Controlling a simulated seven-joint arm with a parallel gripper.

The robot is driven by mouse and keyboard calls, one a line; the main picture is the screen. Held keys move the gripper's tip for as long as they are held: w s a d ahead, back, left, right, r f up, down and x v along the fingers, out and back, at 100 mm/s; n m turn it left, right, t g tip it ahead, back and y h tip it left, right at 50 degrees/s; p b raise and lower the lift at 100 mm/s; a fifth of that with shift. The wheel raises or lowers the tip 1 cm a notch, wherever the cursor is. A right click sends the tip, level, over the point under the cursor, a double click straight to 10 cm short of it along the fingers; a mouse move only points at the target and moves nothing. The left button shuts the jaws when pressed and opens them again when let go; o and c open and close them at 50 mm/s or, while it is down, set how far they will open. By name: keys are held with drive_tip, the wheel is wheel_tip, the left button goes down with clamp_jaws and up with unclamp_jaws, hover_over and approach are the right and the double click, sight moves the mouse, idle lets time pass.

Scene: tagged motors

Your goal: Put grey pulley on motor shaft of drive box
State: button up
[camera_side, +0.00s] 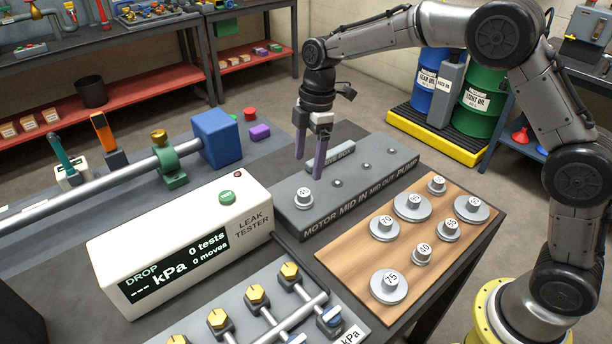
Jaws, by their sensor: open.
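The drive box (355,205) is a long grey block on the table, lettered MOTOR, MID IN, MID OUT and PUMP along its front. A grey pulley (303,199) marked 45 sits flat at its MOTOR end, hiding the shaft there. The other shaft places show as small bare studs. My gripper (309,168) points down above the box's left part, just behind and above the 45 pulley. Its two purple fingers are apart with nothing seen between them. A wooden board (345,262) at right carries several grey pulleys of different sizes, including one marked 75 (389,286).
A white leak tester (180,245) stands left of the box, its display reading 0 tests, 0 moves. A valve manifold (265,310) lies in front.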

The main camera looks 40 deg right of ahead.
drive_tip(key=shift+d+r, duration=0.15)
drive_tip(key=shift+r, duration=1.05)
drive_tip(key=s+d+r+m+t, duration=0.1)
drive_tip(key=s+d+r+m, duration=0.1)
drive_tip(key=s+r+m, duration=0.35)
drive_tip(key=s+d+r+m+t, duration=0.2)
drive_tip(key=s+d, duration=0.1)
drive_tip(key=s, duration=0.6)
drive_tip(key=s+d+r+m+t, duration=0.1)
drive_tip(key=s+d+r+m, duration=0.15)
drive_tip(key=s, duration=0.55)
drive_tip(key=s+d+f+m+t+h, duration=0.1)
drive_tip(key=s+f+m, duration=0.2)
drive_tip(key=s, duration=0.6)
drive_tip(key=m, duration=0.2)
drive_tip(key=shift+s+d+m, duration=0.2)
drive_tip(key=shift+d+m, duration=0.2)
